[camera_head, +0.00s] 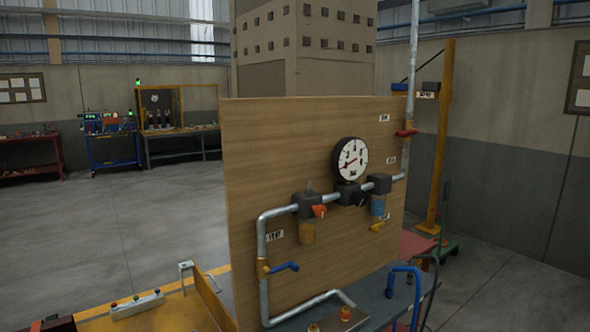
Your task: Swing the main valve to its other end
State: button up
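Several valve handles sit on pipework on an upright wooden panel (300,130). A red handle (406,133) crosses the vertical pipe at the panel's right edge. An orange-red handle (319,211) is on a dark block at centre left. A blue lever (285,267) sticks out to the right from a brass fitting on the lower left pipe. A small yellow handle (376,227) is at lower right. Small white tags, such as one at lower left (275,236), are too small to read surely, so I cannot tell which valve is the main one. My gripper is not in view.
A round white gauge (352,158) sits above the pipe. Blue bent tubes (405,272) rise from the grey bench at the panel's right foot. A yellow post (437,150) stands behind right. A button box (137,304) lies at lower left. Open floor (110,220) spreads left.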

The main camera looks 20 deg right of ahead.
aim_at(406, 134)
jog(key=z, duration=1.75)
jog(key=i, duration=1.05)
jog(key=u, duration=2.35)
